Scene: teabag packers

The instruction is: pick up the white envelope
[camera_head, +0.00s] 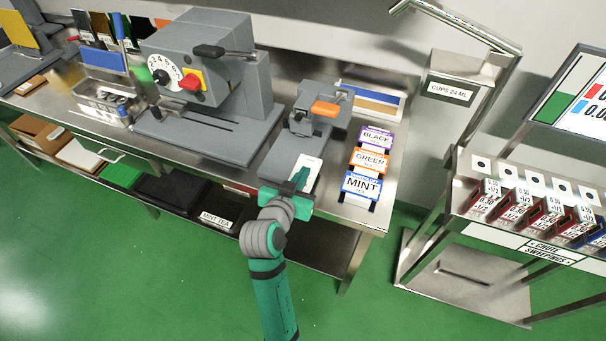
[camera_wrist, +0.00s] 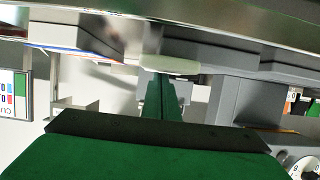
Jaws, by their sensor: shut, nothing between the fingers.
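The white envelope (camera_head: 310,166) lies at the front of the grey machine with the orange handle, near the front edge of the steel bench. My gripper (camera_head: 299,179) is at the envelope's near end and covers part of it. In the wrist view my gripper (camera_wrist: 163,84) shows as green fingers, shut together with nothing between them. A pale, edge-on strip (camera_wrist: 170,64) lies just beyond the fingertips, and it looks like the envelope. I cannot tell whether the fingers touch it.
The grey machine with the orange handle (camera_head: 311,122) stands right behind the envelope. A larger grey machine with a dial (camera_head: 215,65) is to the left. Labelled packs, BLACK, GREEN and MINT (camera_head: 361,186), stand to the right. The steel bench (camera_head: 400,155) has bare surface beside them.

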